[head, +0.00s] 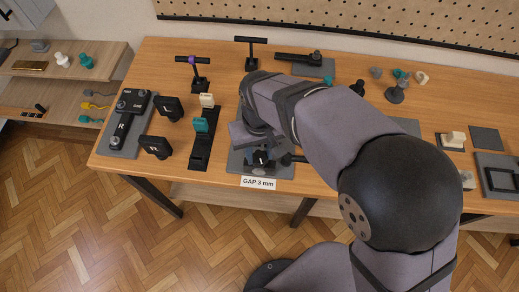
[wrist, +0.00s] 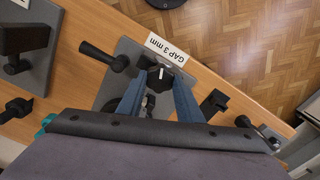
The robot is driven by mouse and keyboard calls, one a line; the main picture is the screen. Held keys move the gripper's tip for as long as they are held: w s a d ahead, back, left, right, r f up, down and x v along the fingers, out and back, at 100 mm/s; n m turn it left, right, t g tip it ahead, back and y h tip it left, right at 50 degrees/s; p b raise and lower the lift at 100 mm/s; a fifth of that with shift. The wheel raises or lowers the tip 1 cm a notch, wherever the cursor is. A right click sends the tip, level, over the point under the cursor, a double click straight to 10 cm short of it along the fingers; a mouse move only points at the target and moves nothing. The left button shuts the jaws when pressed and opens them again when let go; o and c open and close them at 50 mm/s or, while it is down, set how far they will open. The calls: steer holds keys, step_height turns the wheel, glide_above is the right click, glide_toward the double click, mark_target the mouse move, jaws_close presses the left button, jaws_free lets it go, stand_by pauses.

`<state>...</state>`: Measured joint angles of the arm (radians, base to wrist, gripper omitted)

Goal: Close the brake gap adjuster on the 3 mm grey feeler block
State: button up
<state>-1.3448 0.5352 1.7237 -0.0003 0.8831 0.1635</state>
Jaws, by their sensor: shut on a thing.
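The brake gap adjuster stands on a grey base plate (head: 284,173) near the table's front edge. Its label reads "GAP 3 mm" (head: 258,183), and the label also shows in the wrist view (wrist: 167,48). My gripper (wrist: 159,77) has its blue fingers on either side of the black knob (wrist: 160,73), shut on it. A white pointer line shows on the knob. A black side handle (wrist: 104,57) sticks out beside the knob. In the head view my gripper (head: 261,153) is over the plate, partly covered by my arm. I cannot make out the grey feeler block or the gap.
To the left in the head view stand a black rail with a teal block (head: 201,125) and a cream block (head: 207,101), black pads (head: 168,107) and a grey switch plate (head: 117,143). T-handles (head: 251,42) stand behind. Small parts lie at the right.

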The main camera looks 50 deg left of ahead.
mark_target(260, 157)
steer(key=m, duration=0.3)
steer(key=shift+r+m, duration=0.1)
steer(key=shift+m, duration=2.2)
steer(key=o, duration=1)
steer(key=shift+o, duration=0.2)
steer(key=shift+r, duration=0.1)
steer(key=shift+r+b, duration=1.15)
steer(key=shift+r, duration=2.4)
